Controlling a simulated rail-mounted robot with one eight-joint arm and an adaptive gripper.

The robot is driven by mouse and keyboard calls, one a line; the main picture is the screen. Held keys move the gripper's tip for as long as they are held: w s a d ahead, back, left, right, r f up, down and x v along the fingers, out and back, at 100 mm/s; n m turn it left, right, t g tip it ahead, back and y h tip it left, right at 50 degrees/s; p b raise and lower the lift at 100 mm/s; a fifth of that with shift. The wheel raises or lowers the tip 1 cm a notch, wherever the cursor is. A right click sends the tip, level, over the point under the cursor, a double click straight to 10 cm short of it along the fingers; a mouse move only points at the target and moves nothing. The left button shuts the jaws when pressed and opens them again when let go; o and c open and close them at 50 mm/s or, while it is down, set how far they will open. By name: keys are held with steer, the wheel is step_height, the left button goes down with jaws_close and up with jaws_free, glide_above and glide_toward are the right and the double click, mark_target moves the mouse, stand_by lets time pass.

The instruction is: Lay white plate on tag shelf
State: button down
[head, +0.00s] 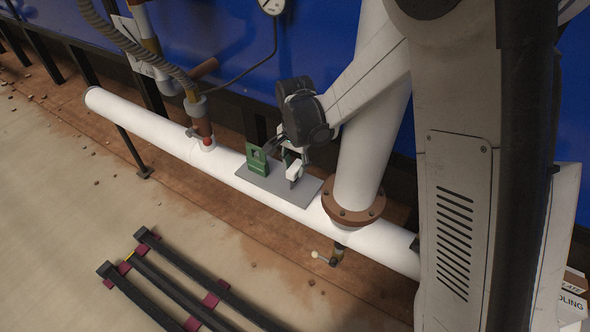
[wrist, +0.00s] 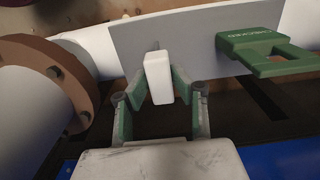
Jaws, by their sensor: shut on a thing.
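The white plate (wrist: 158,75) is a small white block between the green fingers of my gripper (wrist: 159,88) in the wrist view. My gripper (head: 291,160) is shut on it. In the head view the white plate (head: 294,172) is over the grey tag shelf (head: 305,191), upright or nearly so; I cannot tell whether it touches the shelf. The tag shelf (wrist: 190,38) is a flat grey sheet on the white pipe. A green tag (head: 257,161) stands at the shelf's left end, apart from the white plate. The green tag (wrist: 265,50) has lettering in the wrist view.
The white pipe (head: 165,135) runs beneath the shelf. A thick white riser with a brown flange (head: 352,208) stands just right of the shelf. A valve and hose (head: 197,112) rise at the left. Dark rails (head: 180,285) lie on the floor in front.

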mark_target(294, 166)
steer(key=shift+f, duration=0.3)
steer(key=shift+f, duration=0.1)
steer(key=c, duration=1.5)
jaws_free()
steer(key=shift+o, duration=0.2)
step_height(294, 166, up, 12)
steer(key=p, duration=0.3)
steer(key=shift+r+p, duration=0.2)
steer(key=shift+p, duration=0.15)
steer(key=shift+a, duration=0.1)
